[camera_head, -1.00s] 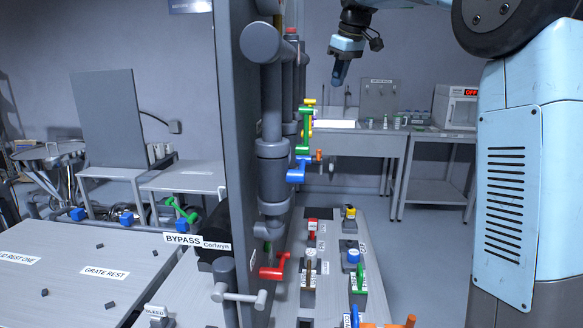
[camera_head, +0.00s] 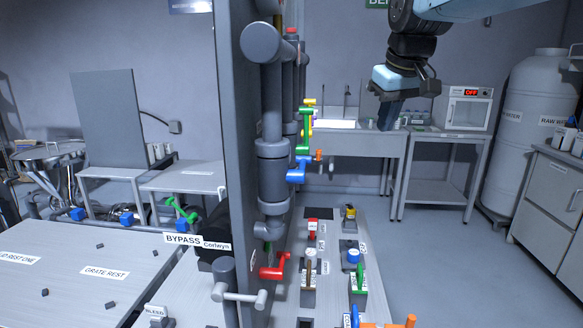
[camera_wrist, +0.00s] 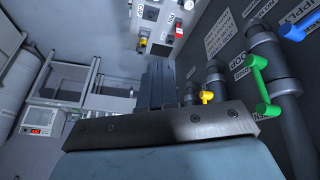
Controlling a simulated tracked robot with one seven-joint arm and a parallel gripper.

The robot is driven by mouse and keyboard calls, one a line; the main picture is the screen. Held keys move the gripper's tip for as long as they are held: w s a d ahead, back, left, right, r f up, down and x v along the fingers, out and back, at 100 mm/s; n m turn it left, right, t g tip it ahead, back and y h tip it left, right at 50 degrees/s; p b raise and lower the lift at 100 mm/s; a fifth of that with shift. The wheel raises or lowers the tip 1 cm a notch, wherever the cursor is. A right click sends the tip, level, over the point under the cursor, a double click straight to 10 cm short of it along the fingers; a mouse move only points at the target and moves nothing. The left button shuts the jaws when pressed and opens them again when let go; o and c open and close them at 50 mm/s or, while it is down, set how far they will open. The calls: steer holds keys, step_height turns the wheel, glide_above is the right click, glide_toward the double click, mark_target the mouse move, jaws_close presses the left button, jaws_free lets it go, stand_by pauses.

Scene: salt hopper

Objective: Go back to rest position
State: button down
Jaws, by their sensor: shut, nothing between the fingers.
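My gripper (camera_head: 388,118) hangs pointing down at the upper right of the head view, in front of the back bench and the oven. Its fingers are together and hold nothing. In the wrist view, my gripper's dark fingers (camera_wrist: 160,85) show close together at the centre, beyond the metal palm edge. It touches nothing that I can see. My light blue arm (camera_head: 480,8) crosses the top right of the head view.
The pipe rack has a green valve handle (camera_head: 304,130), a blue handle (camera_head: 298,172) and a red handle (camera_head: 274,268). A sloped panel (camera_head: 332,245) carries several switches. An oven (camera_head: 468,107) and a white tank (camera_head: 535,130) stand behind. Floor (camera_head: 450,260) at right is clear.

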steer(key=s+d+f+m, duration=0.4)
steer(key=s+f, duration=1)
steer(key=s, duration=0.3)
steer(key=shift+d+f+t, duration=0.15)
steer(key=shift+d+t, duration=0.05)
steer(key=shift+t, duration=0.2)
